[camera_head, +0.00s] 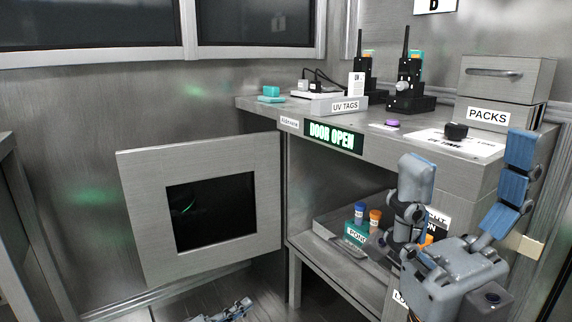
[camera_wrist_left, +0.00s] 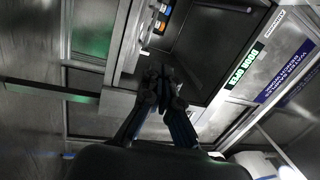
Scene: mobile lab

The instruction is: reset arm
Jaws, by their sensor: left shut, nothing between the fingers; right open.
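My left gripper (camera_head: 236,308) shows only in part at the bottom edge of the head view, low in front of the open cabinet door. In the left wrist view my left gripper (camera_wrist_left: 161,76) has its dark fingers together, with nothing between them. My right gripper (camera_head: 470,158) is large at the right of the head view. Its two blue-grey fingers are spread wide and empty, pointing up in front of the counter's right end. It hides part of the lower shelf and the counter front.
The grey cabinet door (camera_head: 142,215) with a dark window stands open at left. The counter (camera_head: 262,107) bears radios (camera_head: 409,85), a drawer box marked PACKS (camera_head: 505,75) and a purple button (camera_head: 392,123). Below it, a shelf tray holds a blue-capped vial (camera_head: 360,209) and an orange-capped vial (camera_head: 375,216).

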